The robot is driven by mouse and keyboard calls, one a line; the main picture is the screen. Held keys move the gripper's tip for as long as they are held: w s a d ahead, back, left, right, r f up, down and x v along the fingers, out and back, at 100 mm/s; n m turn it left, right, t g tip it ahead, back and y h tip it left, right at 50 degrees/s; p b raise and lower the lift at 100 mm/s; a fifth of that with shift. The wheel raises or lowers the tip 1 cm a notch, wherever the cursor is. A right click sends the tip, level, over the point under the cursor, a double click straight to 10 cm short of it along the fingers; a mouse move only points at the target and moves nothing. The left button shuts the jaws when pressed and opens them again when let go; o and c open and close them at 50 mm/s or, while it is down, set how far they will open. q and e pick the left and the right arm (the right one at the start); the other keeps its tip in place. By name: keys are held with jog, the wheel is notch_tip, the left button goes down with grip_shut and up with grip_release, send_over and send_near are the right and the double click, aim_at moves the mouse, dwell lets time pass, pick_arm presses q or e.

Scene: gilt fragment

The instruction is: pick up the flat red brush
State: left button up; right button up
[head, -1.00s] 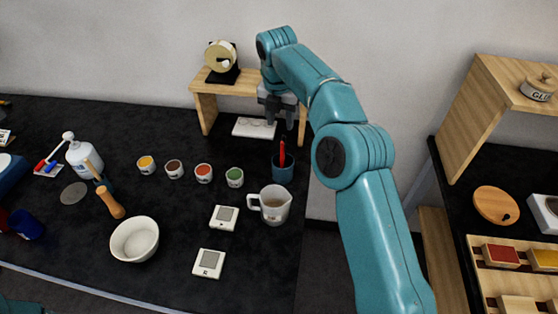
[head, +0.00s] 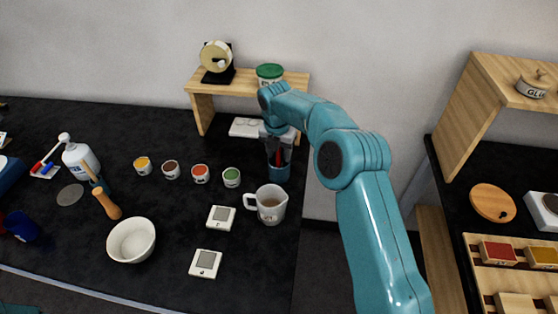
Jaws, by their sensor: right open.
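The red brush (head: 278,158) stands in a dark blue cup (head: 279,173) near the back right of the black table. Only a short red part of it shows. My right gripper (head: 279,157) is open and points down just above the cup. Its fingers appear on either side of the red handle; I cannot tell whether they touch it. The brush's lower end is hidden in the cup, and its top is hidden by the gripper. My left gripper is out of view.
A wooden shelf (head: 194,105) stands just behind, holding a green-lidded tub (head: 270,76). Small paint pots, including a green one (head: 232,177), stand to the left. The table's right edge is close.

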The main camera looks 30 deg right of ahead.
jog(key=shift+a, duration=0.1)
grip_shut()
jog(key=shift+r, duration=0.1)
